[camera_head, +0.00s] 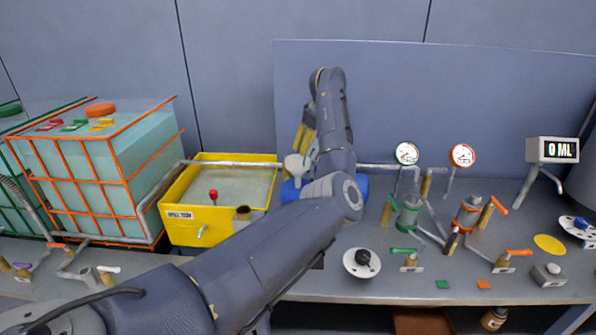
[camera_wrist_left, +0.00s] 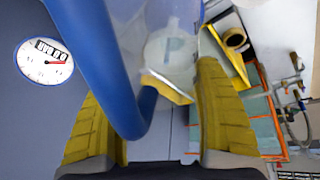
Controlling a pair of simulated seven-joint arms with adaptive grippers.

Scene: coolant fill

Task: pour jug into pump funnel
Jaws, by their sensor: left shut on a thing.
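My left gripper (camera_head: 304,143) points down over the back of the bench, with its yellow fingers partly behind my own forearm. In the left wrist view, the yellow fingers stand on both sides of a curved blue handle (camera_wrist_left: 112,75), and the gripper is shut on the jug by it. A clear, pale vessel wall (camera_wrist_left: 170,45) shows beyond the handle. A pale funnel-like shape (camera_head: 296,165) sits just below the fingers, above a blue body (camera_head: 290,190) mostly hidden by my arm. I cannot tell where the jug ends and the funnel begins. My right gripper is not in view.
A yellow spill tray (camera_head: 184,236) and an orange-caged tank (camera_head: 140,190) stand left of the gripper. Valves, pipes and two gauges (camera_head: 406,153) (camera_head: 462,155) crowd the right. A display (camera_head: 563,150) reads 0 ML. A round dial (camera_wrist_left: 45,60) shows in the wrist view.

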